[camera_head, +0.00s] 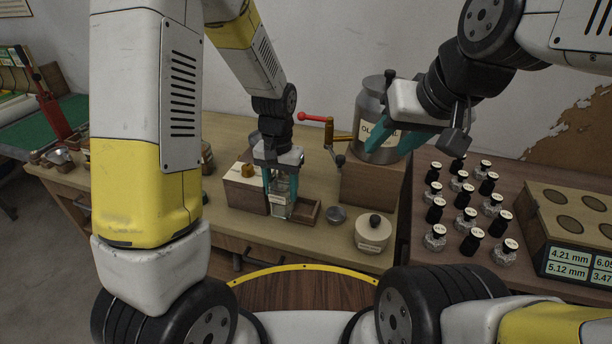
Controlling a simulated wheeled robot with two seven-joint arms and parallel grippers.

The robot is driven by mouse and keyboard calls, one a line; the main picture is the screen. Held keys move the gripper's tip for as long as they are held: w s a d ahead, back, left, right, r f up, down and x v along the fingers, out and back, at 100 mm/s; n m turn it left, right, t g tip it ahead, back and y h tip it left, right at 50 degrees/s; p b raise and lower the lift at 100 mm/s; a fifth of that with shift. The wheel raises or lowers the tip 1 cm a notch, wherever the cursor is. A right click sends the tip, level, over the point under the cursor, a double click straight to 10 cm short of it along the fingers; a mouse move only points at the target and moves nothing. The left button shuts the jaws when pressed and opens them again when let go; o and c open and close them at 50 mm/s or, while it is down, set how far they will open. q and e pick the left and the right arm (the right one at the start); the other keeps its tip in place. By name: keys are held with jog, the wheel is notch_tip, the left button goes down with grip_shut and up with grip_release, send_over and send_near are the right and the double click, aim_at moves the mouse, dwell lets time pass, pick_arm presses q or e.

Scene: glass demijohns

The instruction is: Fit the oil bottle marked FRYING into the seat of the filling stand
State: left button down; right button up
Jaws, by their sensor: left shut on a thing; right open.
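My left gripper (281,180) points down at the middle of the table and is shut on a clear glass bottle (281,206). The bottle looks upright, with a small pale label whose word is too small to read. A low brown wooden piece (307,212), possibly the seat of the filling stand, lies right beside and partly behind the bottle. I cannot tell whether the bottle is in it. Behind stand a metal oil can (369,150) on a wooden block and a brass tap with a red handle (318,118). My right gripper (392,130) is open and empty in front of the can.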

pick_arm(q)
jog(key=shift+w+d+f, duration=0.7)
jog(key=shift+d, duration=0.25)
jog(key=shift+w+d+f, duration=0.7)
jog(key=shift+d, duration=0.3)
jog(key=shift+w+d+f, duration=0.7)
jog(key=shift+d, duration=0.25)
jog(key=shift+f, duration=0.15)
jog(key=c, duration=0.6)
grip_release()
